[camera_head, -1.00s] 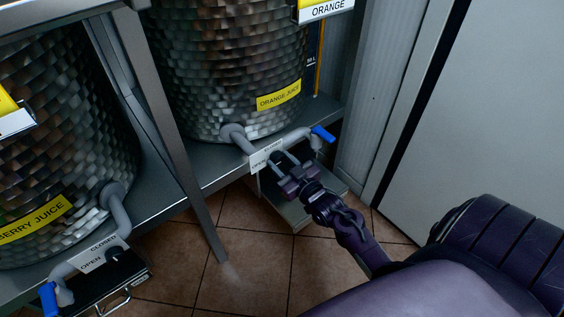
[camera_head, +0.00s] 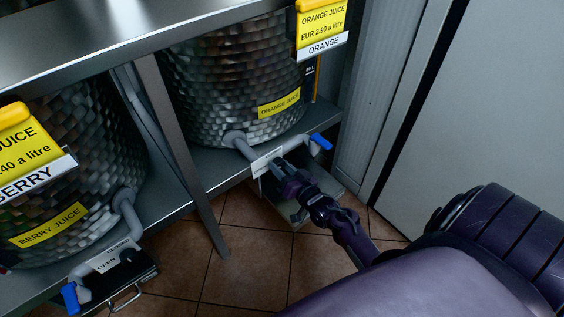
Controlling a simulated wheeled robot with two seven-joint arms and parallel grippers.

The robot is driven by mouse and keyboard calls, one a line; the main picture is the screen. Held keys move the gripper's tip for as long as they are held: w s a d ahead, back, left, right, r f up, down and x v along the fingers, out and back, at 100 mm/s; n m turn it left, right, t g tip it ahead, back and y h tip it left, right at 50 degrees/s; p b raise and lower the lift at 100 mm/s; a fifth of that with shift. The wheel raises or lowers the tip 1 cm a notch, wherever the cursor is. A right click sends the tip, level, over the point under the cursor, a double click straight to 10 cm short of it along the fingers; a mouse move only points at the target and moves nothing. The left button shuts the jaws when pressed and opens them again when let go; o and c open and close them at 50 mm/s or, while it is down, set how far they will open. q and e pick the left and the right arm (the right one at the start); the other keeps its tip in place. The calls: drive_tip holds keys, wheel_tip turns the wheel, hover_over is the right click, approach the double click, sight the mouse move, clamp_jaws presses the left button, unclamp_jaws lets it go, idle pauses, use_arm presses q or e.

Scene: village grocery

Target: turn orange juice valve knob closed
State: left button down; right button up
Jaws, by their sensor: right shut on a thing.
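The orange juice tank (camera_head: 235,75) is a metal barrel with a yellow label, on the shelf at the upper middle. A grey pipe (camera_head: 243,147) with a blue spout end (camera_head: 320,142) runs from its base. A white open/closed plate (camera_head: 266,160) sits on the pipe. My right gripper (camera_head: 280,168) is at the pipe just right of the plate, shut on the valve knob, which its fingers largely hide. The knob's exact angle cannot be told. My left gripper is out of view.
The berry juice tank (camera_head: 70,170) stands at left with its own pipe, blue spout (camera_head: 70,297) and black knob. A metal shelf post (camera_head: 180,150) stands between the tanks. A tray (camera_head: 300,212) lies below my gripper. A pale panel (camera_head: 470,110) stands at right.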

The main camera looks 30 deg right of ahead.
drive_tip(key=m+p, duration=0.2)
drive_tip(key=m, duration=0.1)
drive_tip(key=shift+r+m, duration=0.2)
drive_tip(key=shift+m, duration=0.1)
drive_tip(key=m+p, duration=0.1)
drive_tip(key=m, duration=0.1)
drive_tip(key=shift+m+p, duration=0.3)
drive_tip(key=shift+p, duration=0.05)
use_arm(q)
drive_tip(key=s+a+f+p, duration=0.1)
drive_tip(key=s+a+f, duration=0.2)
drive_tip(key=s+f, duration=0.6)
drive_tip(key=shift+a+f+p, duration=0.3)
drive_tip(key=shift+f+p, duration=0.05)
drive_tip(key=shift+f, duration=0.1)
use_arm(e)
drive_tip(key=shift+f+m, duration=0.15)
drive_tip(key=shift+m, duration=1.95)
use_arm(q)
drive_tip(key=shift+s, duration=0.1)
use_arm(e)
drive_tip(key=o, duration=1)
drive_tip(key=shift+y, duration=0.3)
drive_tip(key=shift+s, duration=0.1)
